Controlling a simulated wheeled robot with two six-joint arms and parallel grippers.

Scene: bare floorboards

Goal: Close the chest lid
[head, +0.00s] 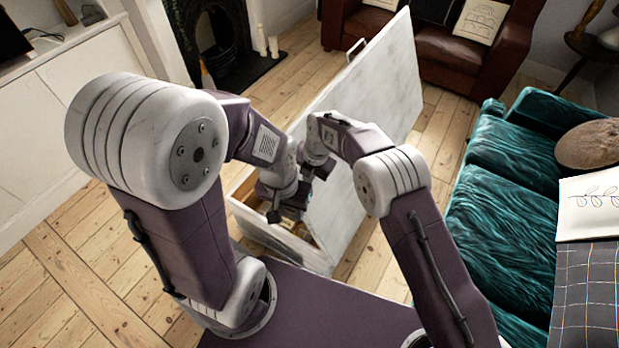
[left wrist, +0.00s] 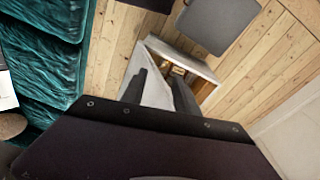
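The white chest (head: 278,240) stands on the floor just ahead of my base, with a brown interior partly showing. Its big white lid (head: 380,95) is raised and tilted, with a metal handle (head: 357,46) at its far upper edge. The lid (left wrist: 157,92) also shows in the left wrist view, beside the opening. My left gripper (head: 276,208) is over the chest opening; in the left wrist view its two dark fingers (left wrist: 160,80) are apart, and contact with the lid cannot be told. My right gripper (head: 323,168) is close to the lid's inner face, its fingers unclear.
A teal sofa (head: 510,185) stands to the right and a brown leather sofa (head: 440,40) behind the lid. A dark fireplace (head: 222,45) and candles (head: 262,42) are at the back left. A white cabinet (head: 60,110) lines the left wall. Bare floorboards lie left of the chest.

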